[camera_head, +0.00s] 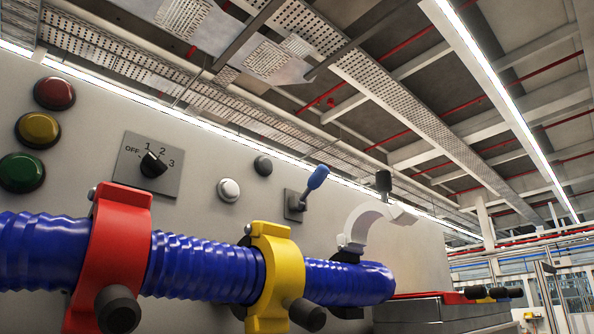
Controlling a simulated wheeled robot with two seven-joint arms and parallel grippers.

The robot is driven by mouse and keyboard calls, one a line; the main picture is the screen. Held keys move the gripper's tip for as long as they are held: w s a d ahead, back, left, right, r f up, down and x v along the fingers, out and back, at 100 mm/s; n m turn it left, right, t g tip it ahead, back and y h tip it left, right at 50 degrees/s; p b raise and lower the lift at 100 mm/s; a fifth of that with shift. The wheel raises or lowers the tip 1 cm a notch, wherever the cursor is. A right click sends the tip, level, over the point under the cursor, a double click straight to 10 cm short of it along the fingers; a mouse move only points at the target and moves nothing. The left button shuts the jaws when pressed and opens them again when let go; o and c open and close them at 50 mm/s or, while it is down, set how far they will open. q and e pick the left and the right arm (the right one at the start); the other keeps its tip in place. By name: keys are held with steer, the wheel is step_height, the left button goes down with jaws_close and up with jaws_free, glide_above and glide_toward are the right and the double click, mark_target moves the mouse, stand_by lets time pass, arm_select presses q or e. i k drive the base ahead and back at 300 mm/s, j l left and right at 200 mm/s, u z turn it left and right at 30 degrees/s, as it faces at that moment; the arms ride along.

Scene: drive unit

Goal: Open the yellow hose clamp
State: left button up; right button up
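The yellow hose clamp (285,272) is in the lower middle of the head view. It is closed around the ribbed blue hose (205,268), with its hinge at the upper left against the panel. A black knob (308,315) sticks out at its lower front. The clamp's bottom edge is cut off by the picture. Neither of my grippers shows in this view.
A red clamp (118,235) is closed around the hose at left. A white clamp (366,222) stands open above the hose end. The grey panel (90,110) carries buttons, a rotary switch (152,164) and a blue-tipped lever (316,178). A grey case (430,311) is at lower right.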

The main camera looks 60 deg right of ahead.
mark_target(281, 299)
steer(key=i+j, duration=0.1)
steer(key=j, duration=1.4)
steer(key=i+j, duration=0.15)
steer(key=j, duration=0.55)
steer(key=i+j, duration=0.1)
steer(key=j, duration=0.65)
steer(key=z, duration=2.55)
